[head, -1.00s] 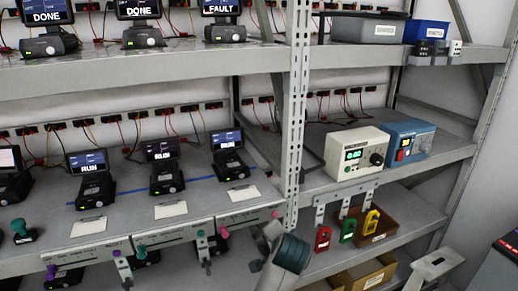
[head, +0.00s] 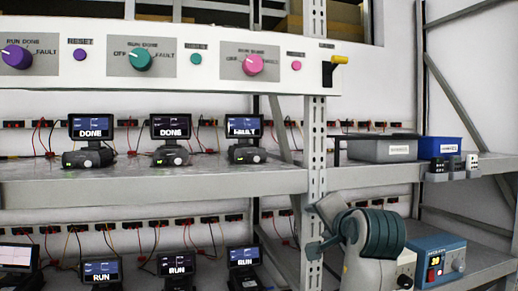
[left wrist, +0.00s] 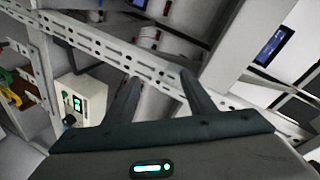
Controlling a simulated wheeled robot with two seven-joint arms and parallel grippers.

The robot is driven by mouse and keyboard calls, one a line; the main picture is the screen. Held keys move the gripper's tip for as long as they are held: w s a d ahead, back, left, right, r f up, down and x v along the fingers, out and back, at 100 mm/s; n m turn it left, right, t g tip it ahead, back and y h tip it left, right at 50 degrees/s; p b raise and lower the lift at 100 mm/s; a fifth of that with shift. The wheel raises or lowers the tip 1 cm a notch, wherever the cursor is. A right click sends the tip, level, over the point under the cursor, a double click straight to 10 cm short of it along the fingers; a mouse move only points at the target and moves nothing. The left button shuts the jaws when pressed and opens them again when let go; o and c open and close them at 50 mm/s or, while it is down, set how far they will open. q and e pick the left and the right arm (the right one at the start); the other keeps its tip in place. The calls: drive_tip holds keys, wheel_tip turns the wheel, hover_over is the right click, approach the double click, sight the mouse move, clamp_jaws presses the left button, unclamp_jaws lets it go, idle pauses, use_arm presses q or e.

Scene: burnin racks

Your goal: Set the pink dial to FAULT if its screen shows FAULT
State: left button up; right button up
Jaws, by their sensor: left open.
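The pink dial (head: 253,65) is on the white control panel at the top of the head view, right of the teal dial (head: 140,59) and purple dial (head: 17,54). Its label is only partly readable, and I cannot tell its pointer's setting for certain. On the shelf below, the right-hand screen (head: 244,129) reads FAULT. My left arm rises at lower right, well below and right of the pink dial. In the left wrist view my left gripper (left wrist: 158,88) is open and empty, with rack parts behind it. My right gripper is not in view.
A perforated rack post (head: 316,170) stands between the screens and the bins. A yellow-handled lever (head: 338,60) is at the panel's right end. Grey (head: 383,149) and blue (head: 437,148) bins sit at right. A blue instrument (head: 440,259) is near my arm.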

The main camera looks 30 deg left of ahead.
use_arm(q)
drive_tip(key=s+d+r+n+y, duration=0.1)
drive_tip(key=s+r, duration=0.6)
drive_tip(key=r, duration=0.4)
drive_tip(key=s+d+r+n+y, duration=0.1)
drive_tip(key=s+r+y, duration=0.1)
drive_tip(key=s+r, duration=0.5)
drive_tip(key=s+d+r+n+y, duration=0.1)
drive_tip(key=s+r, duration=0.7)
drive_tip(key=r, duration=0.9)
drive_tip(key=shift+d+r+g+y, duration=0.2)
drive_tip(key=shift+d+g+y, duration=0.2)
drive_tip(key=shift+d+y, duration=0.1)
drive_tip(key=shift+w+a, duration=0.1)
